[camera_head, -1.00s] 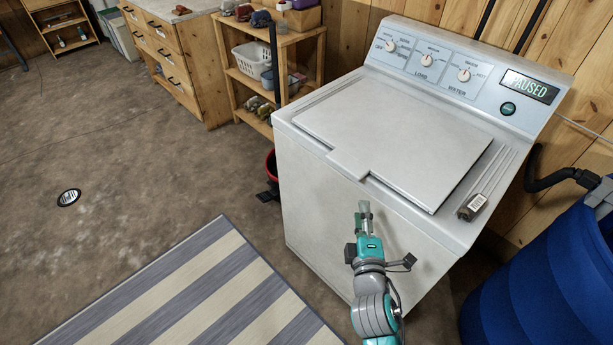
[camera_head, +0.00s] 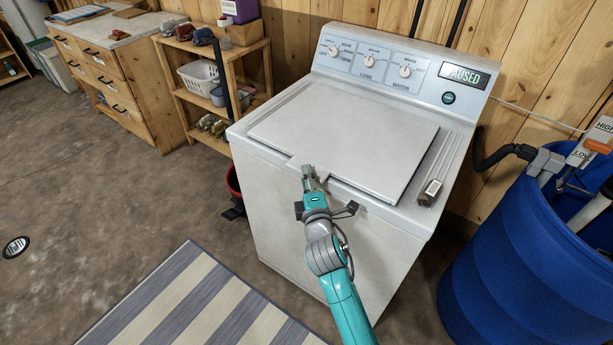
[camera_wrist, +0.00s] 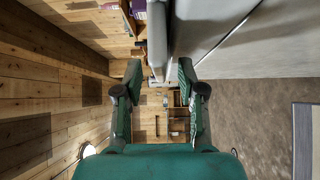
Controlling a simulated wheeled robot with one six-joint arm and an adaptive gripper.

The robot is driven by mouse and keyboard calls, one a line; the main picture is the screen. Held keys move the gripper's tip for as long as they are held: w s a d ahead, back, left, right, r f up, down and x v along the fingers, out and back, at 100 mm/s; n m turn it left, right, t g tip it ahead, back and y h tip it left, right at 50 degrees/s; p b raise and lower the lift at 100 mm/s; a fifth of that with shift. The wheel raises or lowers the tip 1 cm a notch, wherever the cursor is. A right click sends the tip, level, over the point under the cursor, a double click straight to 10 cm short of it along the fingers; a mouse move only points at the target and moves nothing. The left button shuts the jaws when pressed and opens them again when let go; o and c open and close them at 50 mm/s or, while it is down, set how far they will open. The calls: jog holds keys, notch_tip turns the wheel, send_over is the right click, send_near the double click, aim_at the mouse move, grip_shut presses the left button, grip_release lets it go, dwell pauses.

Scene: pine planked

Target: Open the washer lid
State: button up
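The white washer (camera_head: 330,245) stands against the plank wall with its lid (camera_head: 345,135) lying shut on top. The lid's front edge has a stepped notch, left of centre. My gripper (camera_head: 310,180) is at this notch, over the washer's front top edge. In the wrist view my gripper (camera_wrist: 156,80) has its two green fingers spread apart, with the pale edge of the washer (camera_wrist: 183,30) beyond and partly between them. I cannot tell whether a finger touches the lid.
A small box-like item (camera_head: 430,192) lies on the washer top, right of the lid. A blue barrel (camera_head: 530,260) stands to the right. A shelf (camera_head: 190,105) and a drawer cabinet (camera_head: 130,85) stand to the left. A striped rug (camera_head: 200,310) lies on the floor in front.

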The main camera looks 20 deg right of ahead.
jog(key=shift+w+d, duration=0.1)
jog(key=shift+w, duration=0.35)
grip_shut()
